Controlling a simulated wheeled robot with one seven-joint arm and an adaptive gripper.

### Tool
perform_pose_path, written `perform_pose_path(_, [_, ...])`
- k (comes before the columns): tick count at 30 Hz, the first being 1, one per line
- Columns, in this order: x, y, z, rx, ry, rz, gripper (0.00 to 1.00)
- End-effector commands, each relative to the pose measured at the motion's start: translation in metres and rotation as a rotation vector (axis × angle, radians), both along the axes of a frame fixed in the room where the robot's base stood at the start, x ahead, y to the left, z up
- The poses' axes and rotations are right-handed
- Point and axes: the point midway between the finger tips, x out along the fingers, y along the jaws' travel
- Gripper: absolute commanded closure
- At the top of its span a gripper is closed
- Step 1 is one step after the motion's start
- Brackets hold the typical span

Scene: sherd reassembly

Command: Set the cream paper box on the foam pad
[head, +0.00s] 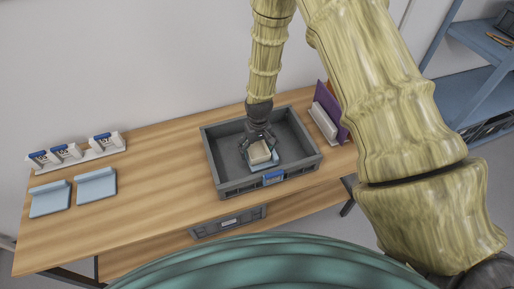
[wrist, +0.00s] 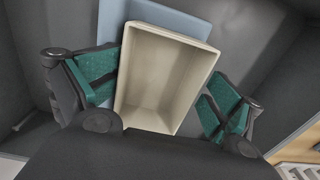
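The cream paper box (head: 260,152) is inside the grey crate (head: 215,165), with the light blue foam pad (head: 268,166) under it. In the wrist view the box (wrist: 160,75) shows its hollow inside, and the blue pad (wrist: 122,12) shows past its far edge. My gripper (head: 259,142) reaches down into the crate over the box. In the wrist view my gripper (wrist: 160,88) is open, with one green-padded finger on each side of the box. The fingers are very near its sides; whether either touches cannot be told. The box's underside is hidden.
The crate walls stand close around my gripper. White cartons with blue tops (head: 65,151) stand on a rack at the table's left, behind two light blue pieces (head: 96,186). White and purple upright items (head: 327,120) stand right of the crate. The table's middle (head: 160,170) is clear.

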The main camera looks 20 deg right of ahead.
Motion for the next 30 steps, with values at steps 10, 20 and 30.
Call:
perform_pose_path(10, [0.001, -0.001, 0.005, 0.000, -0.003, 0.000, 0.10])
perform_pose_path(20, [0.002, -0.001, 0.034, 0.000, -0.005, 0.000, 0.10])
perform_pose_path(30, [0.003, -0.002, 0.074, 0.000, -0.006, 0.000, 0.10])
